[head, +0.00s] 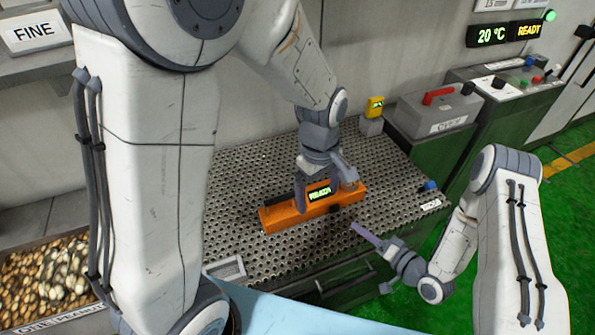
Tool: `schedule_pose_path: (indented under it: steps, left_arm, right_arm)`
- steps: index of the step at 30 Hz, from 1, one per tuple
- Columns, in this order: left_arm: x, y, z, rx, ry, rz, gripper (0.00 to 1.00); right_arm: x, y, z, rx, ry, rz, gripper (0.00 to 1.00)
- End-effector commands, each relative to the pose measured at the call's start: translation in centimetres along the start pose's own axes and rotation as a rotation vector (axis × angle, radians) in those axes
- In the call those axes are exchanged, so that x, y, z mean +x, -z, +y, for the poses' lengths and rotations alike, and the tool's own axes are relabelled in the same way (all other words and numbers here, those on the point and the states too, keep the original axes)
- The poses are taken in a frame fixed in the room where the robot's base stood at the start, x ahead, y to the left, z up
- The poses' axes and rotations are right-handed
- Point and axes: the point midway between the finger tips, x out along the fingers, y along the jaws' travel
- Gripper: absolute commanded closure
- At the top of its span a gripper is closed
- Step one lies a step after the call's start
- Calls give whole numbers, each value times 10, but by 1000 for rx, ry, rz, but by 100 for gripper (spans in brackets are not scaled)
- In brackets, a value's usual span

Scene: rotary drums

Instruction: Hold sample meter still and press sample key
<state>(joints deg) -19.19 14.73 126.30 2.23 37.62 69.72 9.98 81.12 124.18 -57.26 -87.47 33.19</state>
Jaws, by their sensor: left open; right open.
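The sample meter, a long orange box (282,217) with a lit green display, lies on the perforated metal bench top. My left gripper (325,185) points down at the meter, its open fingers on either side of the display. I cannot tell whether they touch the meter. My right gripper (369,257) is open and empty, near the bench's front edge, to the right of and nearer than the meter. I cannot make out the sample key for certain; the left gripper hides part of the meter's top.
A blue knob (430,185) and a white label (431,204) are at the bench's right corner. A small yellow device (375,106) stands at the back. A grey case with a red handle (438,96) is behind right. A peanut bin (48,275) is at far left.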

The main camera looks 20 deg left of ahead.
Motion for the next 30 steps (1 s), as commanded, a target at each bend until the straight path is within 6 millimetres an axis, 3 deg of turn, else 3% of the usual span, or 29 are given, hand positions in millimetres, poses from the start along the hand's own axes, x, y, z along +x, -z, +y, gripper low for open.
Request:
schedule_pose_path:
  steps: [6,12,17,23,30]
  left_arm:
    - [51,67,18,-588,17,14,0]
    - [87,110,20,-966,21,26,0]
    - [100,124,19,-1105,19,30,0]
    - [119,127,18,-1133,22,31,0]
    - [162,127,16,-1130,22,30,0]
  right_arm:
    - [0,0,0,0,0,0,50]
    - [0,0,0,0,0,0,50]
    - [0,0,0,0,0,0,50]
    - [0,0,0,0,0,0,50]
    - [0,0,0,0,0,0,50]
